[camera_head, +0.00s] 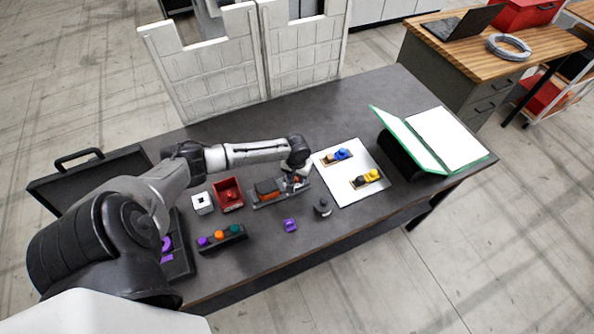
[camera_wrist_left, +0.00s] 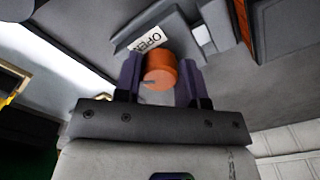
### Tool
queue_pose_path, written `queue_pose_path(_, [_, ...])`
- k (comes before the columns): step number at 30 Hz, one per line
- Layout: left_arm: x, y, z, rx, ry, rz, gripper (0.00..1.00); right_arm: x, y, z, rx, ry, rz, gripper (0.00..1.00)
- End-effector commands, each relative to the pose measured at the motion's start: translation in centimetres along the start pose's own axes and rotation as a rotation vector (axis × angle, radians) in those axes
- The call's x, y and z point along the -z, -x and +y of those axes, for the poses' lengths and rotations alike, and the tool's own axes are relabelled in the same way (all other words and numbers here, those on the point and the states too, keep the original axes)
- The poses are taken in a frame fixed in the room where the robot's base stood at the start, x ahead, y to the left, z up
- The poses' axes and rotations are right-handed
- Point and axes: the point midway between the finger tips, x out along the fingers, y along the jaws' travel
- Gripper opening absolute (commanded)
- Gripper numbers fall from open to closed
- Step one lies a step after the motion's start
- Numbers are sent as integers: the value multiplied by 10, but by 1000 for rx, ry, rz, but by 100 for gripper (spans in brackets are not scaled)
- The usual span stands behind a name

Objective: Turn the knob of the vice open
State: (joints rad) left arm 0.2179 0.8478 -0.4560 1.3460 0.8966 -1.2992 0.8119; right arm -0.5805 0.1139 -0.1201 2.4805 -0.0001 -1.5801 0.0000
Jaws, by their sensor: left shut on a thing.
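The vice (camera_head: 267,197) is a dark, long fixture with orange parts, lying in the middle of the table. My left gripper (camera_head: 297,182) is at its right end in the head view. In the left wrist view, the two dark fingers of my left gripper (camera_wrist_left: 160,78) stand on either side of the round orange knob (camera_wrist_left: 163,72) and are shut on it. A white label (camera_wrist_left: 149,41) reading "OPEN" lies just beyond the knob on the grey vice body (camera_wrist_left: 180,35). My right gripper is in neither view.
A pale plate (camera_head: 350,190) with blue and yellow pieces is right of the vice. A red bin (camera_head: 228,194) and a white block (camera_head: 202,203) are left. A purple piece (camera_head: 290,225), a dark cylinder (camera_head: 322,207) and a block with coloured knobs (camera_head: 220,238) lie nearer.

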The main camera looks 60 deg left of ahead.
Motion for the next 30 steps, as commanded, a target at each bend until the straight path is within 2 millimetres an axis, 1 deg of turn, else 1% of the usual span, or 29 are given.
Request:
queue_pose_path(1, [0,4,0,0,-44,-2,13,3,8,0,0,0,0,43])
queue_pose_path(3, [0,4,0,0,-110,-2,13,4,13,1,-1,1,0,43])
queue_pose_path(12, [0,2,-1,0,-396,0,13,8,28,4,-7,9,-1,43])
queue_pose_path(24, [1,1,-2,-1,-755,1,13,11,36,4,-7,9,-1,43])
queue_pose_path(30, [2,0,-3,-1,-890,0,13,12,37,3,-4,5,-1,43])
